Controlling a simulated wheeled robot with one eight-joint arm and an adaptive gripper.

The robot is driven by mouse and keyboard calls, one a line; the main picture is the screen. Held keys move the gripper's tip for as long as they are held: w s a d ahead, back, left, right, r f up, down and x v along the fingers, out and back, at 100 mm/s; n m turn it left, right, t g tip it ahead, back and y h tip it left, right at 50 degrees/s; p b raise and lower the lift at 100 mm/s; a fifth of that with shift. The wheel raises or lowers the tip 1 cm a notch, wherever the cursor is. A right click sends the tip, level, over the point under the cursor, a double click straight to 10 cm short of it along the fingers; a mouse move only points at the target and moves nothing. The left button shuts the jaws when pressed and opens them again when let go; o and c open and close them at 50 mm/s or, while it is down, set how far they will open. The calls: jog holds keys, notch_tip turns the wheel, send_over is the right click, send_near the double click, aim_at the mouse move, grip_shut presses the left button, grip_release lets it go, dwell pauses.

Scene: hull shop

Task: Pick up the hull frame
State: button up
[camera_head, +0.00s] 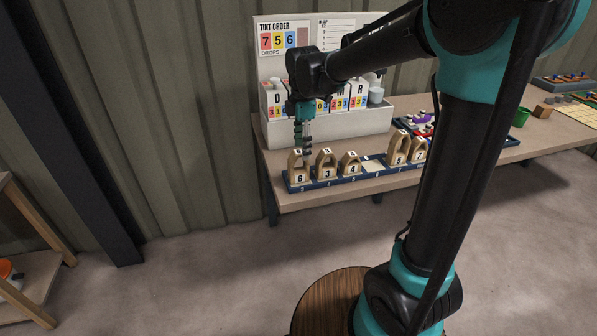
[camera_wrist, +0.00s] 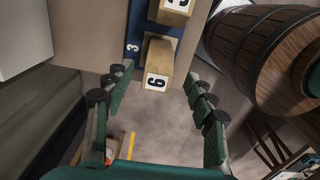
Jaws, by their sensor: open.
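Several pale wooden hull frames, arch-shaped with black numbers on white plates, stand in a row on a blue numbered rack (camera_head: 330,182) at the table's front edge. The frame marked 6 (camera_head: 299,168) is at the left end, by the rack's number 3. Frames marked 3 (camera_head: 326,164), 4 (camera_head: 349,164) and 5 (camera_head: 398,150) stand to its right. My gripper (camera_head: 303,148) is open and points down right over the frame marked 6. In the wrist view the frame marked 6 (camera_wrist: 158,62) shows between the spread fingers (camera_wrist: 157,82); contact is not visible.
A white rack of tint bottles (camera_head: 325,127) stands behind, under a tint order board (camera_head: 285,38). An empty-looking slot (camera_head: 374,165) lies between the frames marked 4 and 5. A green cup (camera_head: 520,117) is farther right. A dark post (camera_head: 75,130) stands left of the table.

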aim_at(300, 162)
jog(key=f, duration=0.5)
jog(key=shift+a+f, duration=0.15)
jog(key=shift+a, duration=0.25)
jog(key=shift+f, duration=0.7)
grip_shut()
